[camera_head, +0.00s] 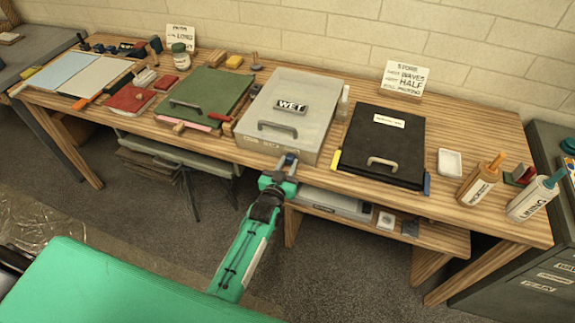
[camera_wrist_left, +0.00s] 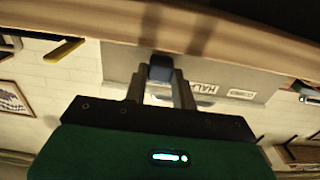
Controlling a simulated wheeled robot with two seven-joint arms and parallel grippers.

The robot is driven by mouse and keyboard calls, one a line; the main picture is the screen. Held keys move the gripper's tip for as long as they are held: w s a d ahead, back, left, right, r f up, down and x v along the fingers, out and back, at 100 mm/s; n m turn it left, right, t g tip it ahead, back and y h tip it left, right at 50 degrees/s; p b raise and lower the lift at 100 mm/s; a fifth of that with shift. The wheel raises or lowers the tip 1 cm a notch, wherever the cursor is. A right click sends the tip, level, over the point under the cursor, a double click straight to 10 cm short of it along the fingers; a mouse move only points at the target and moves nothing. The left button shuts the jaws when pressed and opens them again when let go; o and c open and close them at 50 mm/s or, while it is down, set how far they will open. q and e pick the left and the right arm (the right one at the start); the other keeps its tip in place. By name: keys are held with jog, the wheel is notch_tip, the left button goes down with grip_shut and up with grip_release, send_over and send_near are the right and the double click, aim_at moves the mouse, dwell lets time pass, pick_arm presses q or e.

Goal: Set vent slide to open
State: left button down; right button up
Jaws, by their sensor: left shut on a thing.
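The grey box marked WET (camera_head: 331,96) stands on the wooden bench, its lid down. A small dark blue block, seemingly the vent slide's knob (camera_wrist_left: 160,60), is at the box's front face. My left gripper (camera_head: 287,164) reaches the lower front of this box. In the left wrist view its two fingers (camera_wrist_left: 161,76) are shut on the knob, one on each side. In that view a HALF label (camera_wrist_left: 203,87) and another label (camera_wrist_left: 242,94) sit to the knob's right on the grey face. The slide's track is mostly hidden.
A black case (camera_head: 365,145) stands to the right of the grey box, and a green board (camera_head: 215,88) to the left. Bottles (camera_head: 480,183) stand at the bench's right end. A lower shelf (camera_head: 435,236) runs under the bench. A sign (camera_head: 403,78) leans at the wall.

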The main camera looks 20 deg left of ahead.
pick_arm(q)
jog(key=shift+d+f, duration=0.1)
jog(key=c, duration=1.3)
grip_release()
jog(key=shift+d, duration=0.1)
jog(key=shift+o, duration=0.9)
jog(key=shift+d, duration=0.15)
jog(key=shift+s+a, duration=0.2)
jog(key=shift+s, duration=0.05)
jog(key=s+b, duration=0.3)
jog(key=s, duration=1)
jog(key=shift+s, duration=0.2)
pick_arm(e)
jog(key=f, duration=0.3)
jog(key=shift+a+f, duration=0.1)
jog(key=shift+a, duration=0.25)
